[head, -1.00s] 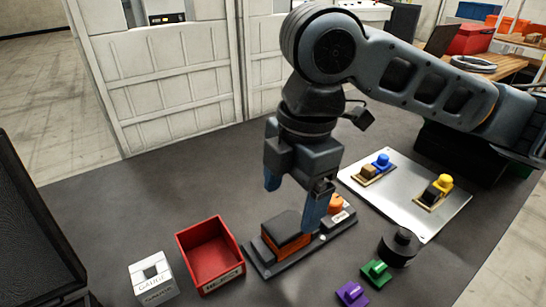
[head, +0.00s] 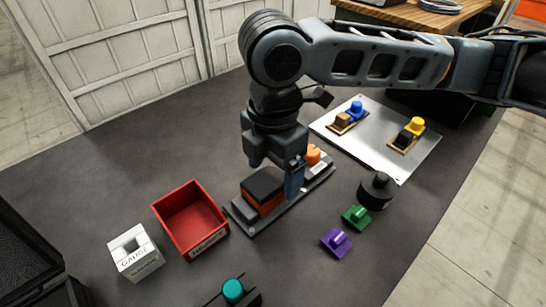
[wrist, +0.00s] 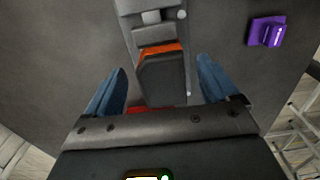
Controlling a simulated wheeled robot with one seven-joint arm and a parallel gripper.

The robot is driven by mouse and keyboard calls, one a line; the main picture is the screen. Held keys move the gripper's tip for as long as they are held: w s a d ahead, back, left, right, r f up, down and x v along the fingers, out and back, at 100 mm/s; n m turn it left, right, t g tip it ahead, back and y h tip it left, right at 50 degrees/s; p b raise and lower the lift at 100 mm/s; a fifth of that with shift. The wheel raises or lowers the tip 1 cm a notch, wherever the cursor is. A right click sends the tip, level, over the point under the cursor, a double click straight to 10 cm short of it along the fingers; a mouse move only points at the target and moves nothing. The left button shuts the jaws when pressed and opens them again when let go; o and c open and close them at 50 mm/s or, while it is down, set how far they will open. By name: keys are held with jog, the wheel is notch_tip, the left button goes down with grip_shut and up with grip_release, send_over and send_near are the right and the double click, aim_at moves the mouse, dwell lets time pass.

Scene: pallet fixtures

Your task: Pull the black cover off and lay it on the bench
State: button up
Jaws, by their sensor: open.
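The black cover (head: 264,184) sits over an orange block (head: 271,204) on a long dark grey fixture (head: 247,228) on the bench (head: 110,185). My gripper (head: 272,182) is open above the cover, pointing down. One blue finger shows at the cover's right end in the head view; the other is mostly hidden. In the wrist view the cover (wrist: 162,76) lies between the two spread fingers of my gripper (wrist: 163,88), with a gap on each side. I cannot tell the height between fingertips and cover.
A red tray (head: 167,225) and a white gauge block (head: 134,254) stand left of the fixture. Green (head: 355,217) and purple (head: 336,243) pieces and a black round part (head: 376,191) lie to the right.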

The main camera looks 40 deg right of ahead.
aim_at(273, 175)
jog(key=shift+c, duration=0.4)
jog(key=c, duration=1.4)
jog(key=shift+o, duration=0.2)
jog(key=shift+r, duration=0.3)
jog(key=shift+r+p, duration=0.15)
jog(key=shift+p, duration=0.2)
jog(key=shift+c, duration=0.7)
jog(key=shift+r, duration=0.1)
jog(key=shift+r+p, duration=2.05)
jog(key=shift+r, duration=0.25)
